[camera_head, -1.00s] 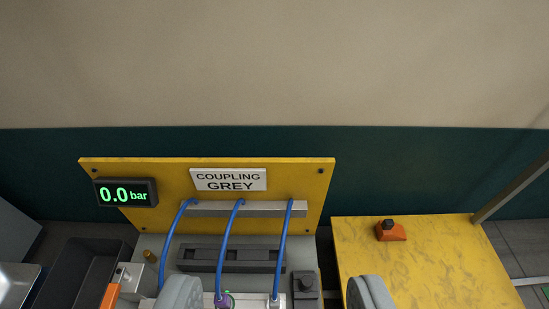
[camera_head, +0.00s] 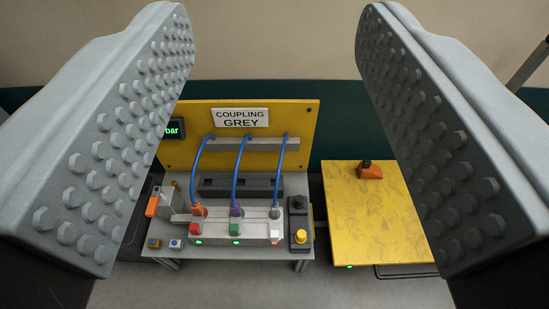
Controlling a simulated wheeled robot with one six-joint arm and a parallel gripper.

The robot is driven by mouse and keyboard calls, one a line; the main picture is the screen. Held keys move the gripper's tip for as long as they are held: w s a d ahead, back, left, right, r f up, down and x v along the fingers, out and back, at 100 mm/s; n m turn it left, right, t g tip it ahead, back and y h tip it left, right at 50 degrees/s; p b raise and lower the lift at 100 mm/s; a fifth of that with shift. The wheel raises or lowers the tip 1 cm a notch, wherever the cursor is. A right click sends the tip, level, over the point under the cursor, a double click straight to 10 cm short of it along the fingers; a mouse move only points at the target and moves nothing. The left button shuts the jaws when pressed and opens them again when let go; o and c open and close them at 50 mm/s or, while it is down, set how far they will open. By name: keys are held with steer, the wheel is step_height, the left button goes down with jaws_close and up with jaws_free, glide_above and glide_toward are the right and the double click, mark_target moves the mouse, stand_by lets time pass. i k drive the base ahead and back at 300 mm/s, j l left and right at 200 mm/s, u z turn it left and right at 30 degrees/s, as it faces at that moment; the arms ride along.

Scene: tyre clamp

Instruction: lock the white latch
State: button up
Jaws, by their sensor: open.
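The white latch (camera_head: 275,237) is a small block on the front right of a pale manifold (camera_head: 255,231) on the grey bench. A red latch (camera_head: 196,229) and a green latch (camera_head: 235,229) stand to its left. Behind them are orange (camera_head: 199,209), purple (camera_head: 236,211) and grey (camera_head: 275,212) couplings, each with a blue hose. The grey coupling is directly behind the white latch. My gripper (camera_head: 273,130) is open and empty, its studded jaws wide apart at either side of the picture. The jaws appear well short of the bench. I cannot tell the latch's exact position.
A yellow panel (camera_head: 299,125) with a "COUPLING GREY" sign (camera_head: 240,117) stands behind. A box with a yellow knob (camera_head: 300,237) is right of the manifold. An orange-handled fixture (camera_head: 153,206) is at left. A yellow table (camera_head: 375,220) bears an orange item (camera_head: 369,170).

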mark_target(273, 228)
steer(key=k, duration=0.7)
steer(key=j+z, duration=0.25)
steer(key=j, duration=0.25)
steer(key=j+z, duration=0.25)
steer(key=j, duration=0.3)
